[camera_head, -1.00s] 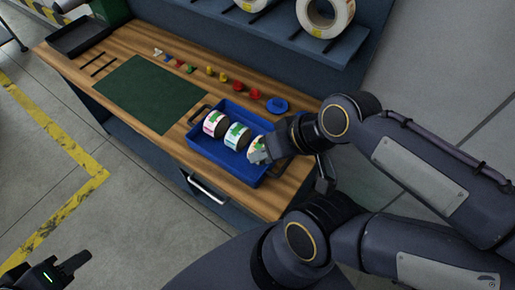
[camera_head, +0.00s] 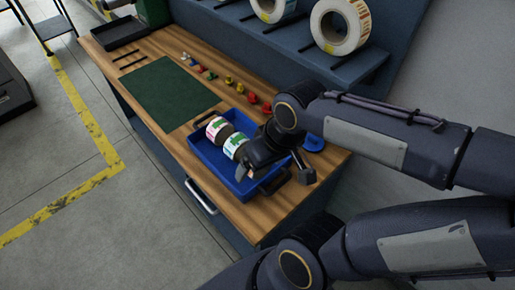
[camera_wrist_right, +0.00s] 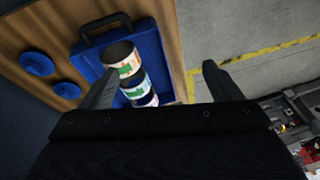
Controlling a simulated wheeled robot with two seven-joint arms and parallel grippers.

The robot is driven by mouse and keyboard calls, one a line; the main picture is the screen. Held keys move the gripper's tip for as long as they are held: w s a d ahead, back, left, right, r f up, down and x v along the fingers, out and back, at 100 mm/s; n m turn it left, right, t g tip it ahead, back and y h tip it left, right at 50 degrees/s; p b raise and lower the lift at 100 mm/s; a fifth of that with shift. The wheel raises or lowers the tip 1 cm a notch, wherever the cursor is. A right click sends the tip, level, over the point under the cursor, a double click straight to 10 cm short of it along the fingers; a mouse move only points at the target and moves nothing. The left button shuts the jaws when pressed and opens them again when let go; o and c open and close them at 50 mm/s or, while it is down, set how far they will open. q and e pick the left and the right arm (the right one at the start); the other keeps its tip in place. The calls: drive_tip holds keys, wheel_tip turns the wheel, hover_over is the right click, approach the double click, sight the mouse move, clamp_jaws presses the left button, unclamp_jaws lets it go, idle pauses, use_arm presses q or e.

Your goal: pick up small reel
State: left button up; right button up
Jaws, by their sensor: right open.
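Small reels with white, printed labels lie in a row in a blue tray (camera_head: 207,160). My right gripper (camera_wrist_right: 160,68) is open and points down over the tray's right end, hiding that part in the head view (camera_head: 247,174). In the right wrist view an orange-marked reel (camera_wrist_right: 123,70) is nearest, beside the left finger, with two more reels behind it. The jaws look empty; I cannot tell the height gap. My left gripper is out of view.
The tray has dark handles and sits on a wooden bench (camera_head: 255,210). A green mat (camera_head: 170,90) and a black tray (camera_head: 122,34) lie to the left. Small coloured pieces line the bench behind. Large reels (camera_head: 340,27) stand on the back shelf. A blue disc (camera_head: 313,142) is behind my right arm.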

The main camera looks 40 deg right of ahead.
drive_tip(key=shift+o, duration=1.4)
drive_tip(key=w+d+f+n+g+h+b, duration=0.1)
drive_tip(key=w+d+f+g+h+b, duration=0.1)
drive_tip(key=w+f, duration=0.4)
drive_tip(key=shift+w+d+f+h+b, duration=0.35)
drive_tip(key=shift+d+h+b, duration=0.4)
drive_tip(key=shift+d, duration=0.3)
drive_tip(key=h+b, duration=0.2)
drive_tip(key=b, duration=0.2)
hover_over(258, 173)
drive_tip(key=a, duration=0.2)
drive_tip(key=shift+n+g, duration=0.4)
drive_tip(key=f, duration=0.5)
drive_tip(key=shift+s+d+f, duration=0.1)
drive_tip(key=shift+s+f, duration=0.1)
drive_tip(key=shift+s, duration=0.2)
drive_tip(key=x, duration=0.8)
drive_tip(key=shift+w+a+f, duration=0.1)
drive_tip(key=shift+w+a, duration=0.2)
drive_tip(key=shift+a, duration=0.05)
drive_tip(key=shift+c, duration=0.3)
drive_tip(key=c, duration=0.9)
